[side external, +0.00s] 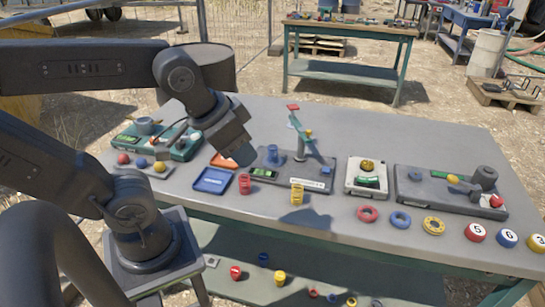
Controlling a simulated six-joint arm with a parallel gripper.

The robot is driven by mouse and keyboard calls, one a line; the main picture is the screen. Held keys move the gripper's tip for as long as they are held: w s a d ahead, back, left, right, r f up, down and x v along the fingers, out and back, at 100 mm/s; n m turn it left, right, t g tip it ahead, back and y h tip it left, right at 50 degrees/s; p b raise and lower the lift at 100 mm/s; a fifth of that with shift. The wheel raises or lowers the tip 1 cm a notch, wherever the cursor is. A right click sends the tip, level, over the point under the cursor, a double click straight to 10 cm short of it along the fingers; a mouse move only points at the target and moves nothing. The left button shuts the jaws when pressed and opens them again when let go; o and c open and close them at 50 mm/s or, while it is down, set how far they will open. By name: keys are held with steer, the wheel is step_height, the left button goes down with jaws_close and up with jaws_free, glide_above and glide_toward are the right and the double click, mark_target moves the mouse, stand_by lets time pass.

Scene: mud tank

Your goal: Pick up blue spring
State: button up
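A blue, ribbed upright cylinder (272,154), which looks like the blue spring, stands on the left part of a dark grey device (312,184) on the workbench. A red spring (244,184) and a yellow spring (297,194) stand upright near the bench's front. My gripper (243,156) points down, just left of the blue spring in the picture and apart from it. Its fingers are dark and small here, so I cannot tell whether they are open. No held object shows.
A blue tray (212,181) and an orange tray (223,160) lie below my gripper. The device carries a tall tilted green arm (301,128) right of the blue spring. Other devices flank it on the bench (415,133); rings and numbered discs lie front right.

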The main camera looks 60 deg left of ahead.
steer(key=o, duration=0.6)
steer(key=n+g, duration=0.6)
steer(key=n, duration=1.2)
glide_above(273, 151)
step_height(273, 151, down, 9)
steer(key=f, duration=0.8)
steer(key=shift+s+f, duration=0.2)
steer(key=shift+f, duration=0.1)
steer(key=shift+w+f, duration=0.2)
steer(key=shift+f, duration=2.4)
